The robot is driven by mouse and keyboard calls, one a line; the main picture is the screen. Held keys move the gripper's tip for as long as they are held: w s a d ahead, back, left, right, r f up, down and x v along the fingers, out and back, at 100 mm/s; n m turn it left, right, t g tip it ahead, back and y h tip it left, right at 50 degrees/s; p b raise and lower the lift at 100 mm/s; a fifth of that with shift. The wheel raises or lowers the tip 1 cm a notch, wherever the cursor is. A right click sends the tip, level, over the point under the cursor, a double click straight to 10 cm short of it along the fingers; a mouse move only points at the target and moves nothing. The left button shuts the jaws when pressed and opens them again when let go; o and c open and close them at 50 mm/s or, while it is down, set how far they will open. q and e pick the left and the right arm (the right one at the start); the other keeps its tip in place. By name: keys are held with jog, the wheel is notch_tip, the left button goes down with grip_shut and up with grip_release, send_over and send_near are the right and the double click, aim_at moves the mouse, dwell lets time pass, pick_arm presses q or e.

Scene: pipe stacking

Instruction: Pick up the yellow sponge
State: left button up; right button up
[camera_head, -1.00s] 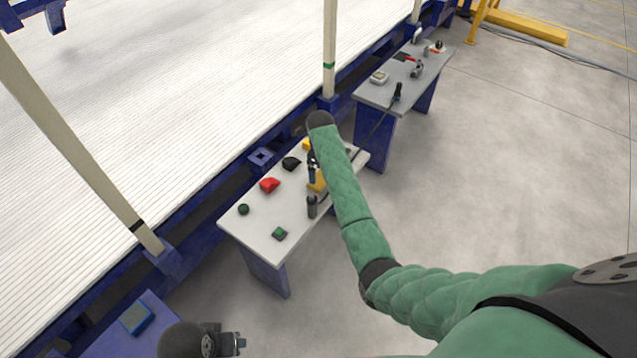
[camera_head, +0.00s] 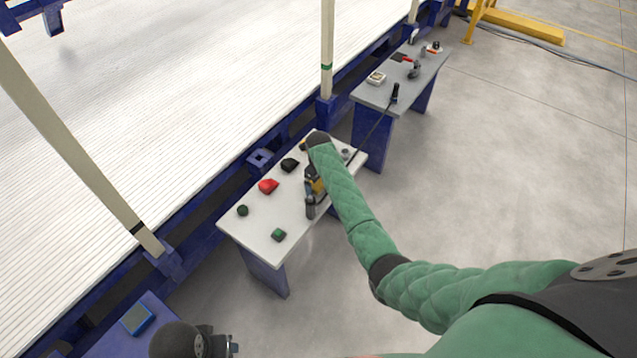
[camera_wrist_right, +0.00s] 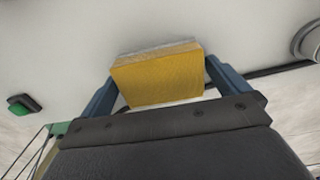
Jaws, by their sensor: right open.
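The yellow sponge (camera_wrist_right: 157,80) is a block with a paler grey side. In the right wrist view it lies between the two blue fingers of my right gripper (camera_wrist_right: 162,70), which are spread, with a small gap visible beside it. In the head view the sponge (camera_head: 318,187) shows only partly on the white table, half hidden behind my right gripper (camera_head: 312,178) and arm. Whether the fingers touch the sponge cannot be told. My left gripper (camera_head: 232,345) is at the bottom edge of the head view, far from the sponge; its jaw opening is unclear.
A second grey table (camera_head: 375,95) with tools stands behind.

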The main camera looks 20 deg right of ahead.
jog(key=shift+f, duration=0.2)
jog(key=c, duration=0.8)
jog(key=shift+r, duration=0.1)
notch_tip(320, 180, up, 4)
jog(key=shift+d+r+b, duration=0.1)
jog(key=shift+d+b, duration=0.05)
jog(key=shift+b, duration=0.3)
pick_arm(q)
jog(key=shift+t+h, duration=0.3)
jog(key=shift+h, duration=0.1)
jog(key=shift+w+d+f+b, duration=0.35)
jog(key=shift+d+f, duration=0.3)
jog(key=shift+f, duration=0.2)
jog(key=shift+w+d+f+b, duration=0.35)
jog(key=shift+d+f, duration=0.3)
jog(key=shift+f, duration=0.2)
pick_arm(e)
jog(key=s+d+r, duration=0.5)
jog(key=d+r, duration=0.1)
jog(key=d, duration=0.4)
jog(key=shift+d+r, duration=0.15)
jog(key=shift+r, duration=0.2)
